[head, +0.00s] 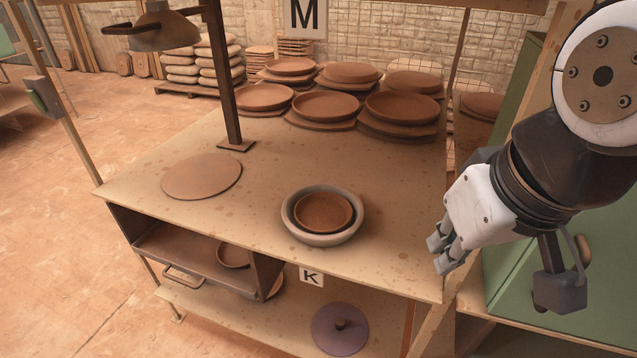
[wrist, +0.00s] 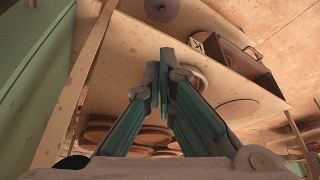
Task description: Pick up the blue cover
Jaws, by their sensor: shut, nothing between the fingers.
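The cover is a round, flat lid (head: 340,338) with a dark knob in its middle. It looks dull purple-blue and lies on the lower shelf (head: 245,322), below the front edge of the worktop. In the wrist view the cover (wrist: 162,9) shows at the top edge, partly cut off. My gripper (head: 439,254) is at the right front corner of the worktop, up and to the right of the cover and well apart from it. Its fingers (wrist: 165,65) are together, with nothing between them.
The worktop (head: 260,160) holds a grey bowl (head: 290,222) with a brown dish in it, a round clay disc (head: 202,177) and several stacked clay plates (head: 325,107). A lamp post (head: 228,90) rises from it. An open drawer (head: 185,262) is left of the cover. A green panel (head: 520,245) stands at right.

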